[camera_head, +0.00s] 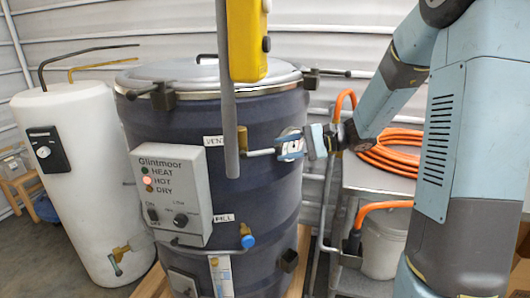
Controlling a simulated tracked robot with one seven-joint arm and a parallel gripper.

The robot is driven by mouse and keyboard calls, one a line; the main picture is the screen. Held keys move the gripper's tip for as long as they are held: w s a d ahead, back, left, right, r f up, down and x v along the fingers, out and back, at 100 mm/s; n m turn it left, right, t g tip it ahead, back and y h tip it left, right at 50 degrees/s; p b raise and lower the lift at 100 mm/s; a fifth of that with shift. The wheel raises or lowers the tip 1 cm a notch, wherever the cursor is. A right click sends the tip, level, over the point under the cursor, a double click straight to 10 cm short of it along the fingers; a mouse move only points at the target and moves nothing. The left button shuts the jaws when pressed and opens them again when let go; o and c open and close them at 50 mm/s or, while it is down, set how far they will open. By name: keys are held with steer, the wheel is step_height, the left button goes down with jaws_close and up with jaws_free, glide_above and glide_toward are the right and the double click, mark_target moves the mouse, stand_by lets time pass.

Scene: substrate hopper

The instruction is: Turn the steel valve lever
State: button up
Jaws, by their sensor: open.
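The large dark blue drum (275,205) stands at the centre with a metal lid. A short steel lever (260,152) sticks out to the right from a brass fitting (243,137) beside the VENT label. My gripper (284,149), with blue and white parts, comes in from the right at the lever's outer end. The jaws are open; their far side is hidden, and I cannot tell whether they touch the lever or lie around it. A grey hanging rod partly covers the area left of the lever.
A yellow pendant box (246,40) hangs in front of the drum. A grey Glintmoor control box (172,197) has its HOT light lit. Below is a blue-capped FILL fitting (248,241). A white tank (85,180) stands left; a metal cart (375,178) with orange hose (395,150) stands right.

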mark_target(273, 150)
steer(key=shift+x, duration=2.5)
jaws_close()
steer(key=shift+a, duration=0.2)
